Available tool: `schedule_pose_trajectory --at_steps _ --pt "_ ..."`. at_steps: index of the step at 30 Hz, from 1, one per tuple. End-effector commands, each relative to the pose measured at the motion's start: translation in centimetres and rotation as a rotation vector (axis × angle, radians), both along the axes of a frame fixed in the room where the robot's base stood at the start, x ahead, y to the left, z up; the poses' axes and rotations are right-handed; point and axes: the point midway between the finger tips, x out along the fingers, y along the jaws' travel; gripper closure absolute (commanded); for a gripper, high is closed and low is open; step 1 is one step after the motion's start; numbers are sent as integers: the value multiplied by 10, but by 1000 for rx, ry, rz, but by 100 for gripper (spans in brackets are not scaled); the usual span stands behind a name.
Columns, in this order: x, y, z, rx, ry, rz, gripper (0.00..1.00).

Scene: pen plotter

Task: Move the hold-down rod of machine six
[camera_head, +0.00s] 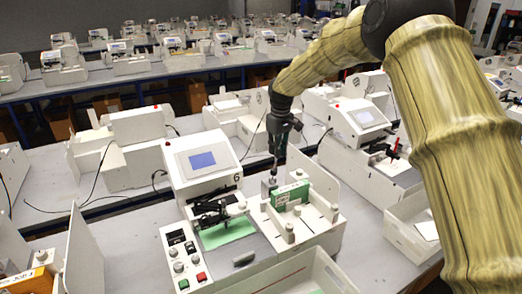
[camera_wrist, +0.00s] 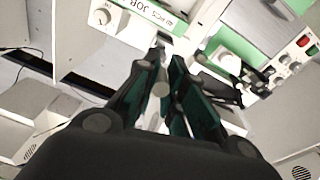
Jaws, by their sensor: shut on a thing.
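Machine six (camera_head: 203,165) is a white plotter with a blue screen and a "6" on its side. The rest of the rod is mostly hidden by the fingers.
The pen carriage (camera_head: 215,210) sits over a green sheet (camera_head: 226,234) left of the gripper. Round white knobs stand on the tray around the box. An upright white panel (camera_head: 313,178) is behind it. An open white bin (camera_head: 300,277) lies in front. Other machines stand close by.

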Motion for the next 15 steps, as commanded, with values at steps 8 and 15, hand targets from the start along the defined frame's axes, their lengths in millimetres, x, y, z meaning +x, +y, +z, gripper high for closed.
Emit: schedule_pose_trajectory --at_steps 8,15 --pt "0 -16 -4 -16 38 -19 100" --pt "-1 -16 -5 -17 40 -18 100"
